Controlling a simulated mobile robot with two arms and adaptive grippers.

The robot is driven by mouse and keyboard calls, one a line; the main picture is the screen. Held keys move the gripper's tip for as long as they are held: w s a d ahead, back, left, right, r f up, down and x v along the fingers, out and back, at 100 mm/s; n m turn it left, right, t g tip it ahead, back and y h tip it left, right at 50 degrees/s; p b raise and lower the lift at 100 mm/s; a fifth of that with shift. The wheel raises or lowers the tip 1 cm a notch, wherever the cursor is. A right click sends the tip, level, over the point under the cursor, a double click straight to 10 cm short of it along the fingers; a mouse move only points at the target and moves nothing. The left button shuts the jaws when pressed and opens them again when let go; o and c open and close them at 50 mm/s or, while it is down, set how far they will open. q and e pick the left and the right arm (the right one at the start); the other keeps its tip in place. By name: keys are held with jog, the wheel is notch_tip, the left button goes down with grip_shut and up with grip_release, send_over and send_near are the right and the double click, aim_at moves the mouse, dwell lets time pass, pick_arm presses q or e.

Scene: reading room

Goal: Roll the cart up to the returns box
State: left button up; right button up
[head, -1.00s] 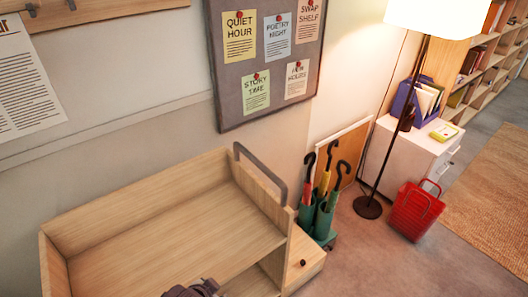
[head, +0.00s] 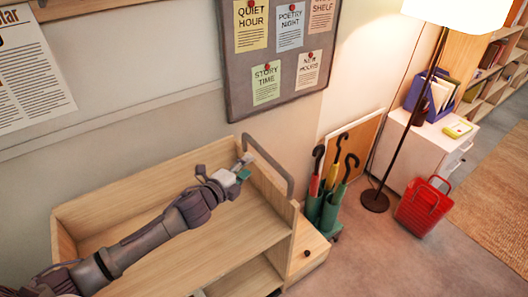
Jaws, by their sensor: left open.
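The cart is a pale wooden trolley with a tray-like top (head: 238,240) and a lower shelf, standing beside the wall. A grey bar handle (head: 270,159) rises from its right end. My left arm reaches over the cart top from the lower left. My left gripper (head: 243,167) is open, just left of the handle. I cannot tell whether it touches the handle. A low wooden piece with a dark knob (head: 307,253) is at the cart's right end; I cannot tell whether it is a separate box. No thing is clearly marked as the returns box. My right gripper is not in view.
An umbrella stand (head: 325,212) with several umbrellas stands right of the cart. Beyond it are a floor lamp (head: 376,200), a white cabinet (head: 420,155) and a red basket (head: 422,207). Bare floor (head: 400,265) lies in front, with a woven rug (head: 490,205) at right.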

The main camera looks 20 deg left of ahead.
aim_at(262, 155)
pick_arm(q)
jog(key=x, duration=1)
jog(key=shift+w+f+p, duration=0.15)
jog(key=shift+p, duration=0.2)
grip_shut()
